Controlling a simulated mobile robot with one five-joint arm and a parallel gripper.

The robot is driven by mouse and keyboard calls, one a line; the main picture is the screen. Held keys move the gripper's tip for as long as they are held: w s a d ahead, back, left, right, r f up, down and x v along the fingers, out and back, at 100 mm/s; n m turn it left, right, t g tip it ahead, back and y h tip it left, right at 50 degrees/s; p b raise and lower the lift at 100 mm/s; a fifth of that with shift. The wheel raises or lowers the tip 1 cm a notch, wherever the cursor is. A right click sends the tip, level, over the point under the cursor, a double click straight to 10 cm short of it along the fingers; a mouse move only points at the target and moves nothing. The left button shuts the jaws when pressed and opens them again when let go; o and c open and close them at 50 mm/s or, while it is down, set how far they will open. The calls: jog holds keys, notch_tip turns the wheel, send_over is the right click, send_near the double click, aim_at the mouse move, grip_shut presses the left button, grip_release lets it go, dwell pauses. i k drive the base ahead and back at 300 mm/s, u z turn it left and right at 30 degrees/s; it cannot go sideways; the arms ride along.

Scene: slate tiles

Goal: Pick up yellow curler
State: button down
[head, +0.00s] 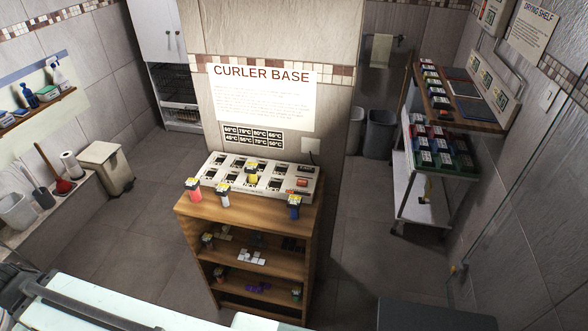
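A yellow curler (252,174) stands upright in the white curler base (224,182), near the middle of its slots. The base sits on top of a wooden shelf unit (258,219) below the CURLER BASE sign. A red curler (194,190), a white curler (223,196) and a blue curler (294,208) stand on the wooden top in front of the base. My gripper is not in view.
A cart (427,208) with trays of dark-topped curlers stands at the right, under a wall shelf (437,104). Grey bins (379,134) stand behind. The tiled floor (358,252) right of the unit is clear. Smaller items fill the unit's lower shelves.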

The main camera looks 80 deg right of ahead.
aim_at(251, 168)
jog(key=z, duration=0.6)
jog(key=i, duration=0.45)
jog(key=k, duration=0.5)
jog(key=u, duration=1)
jog(key=i, duration=2.05)
jog(key=z, duration=2.5)
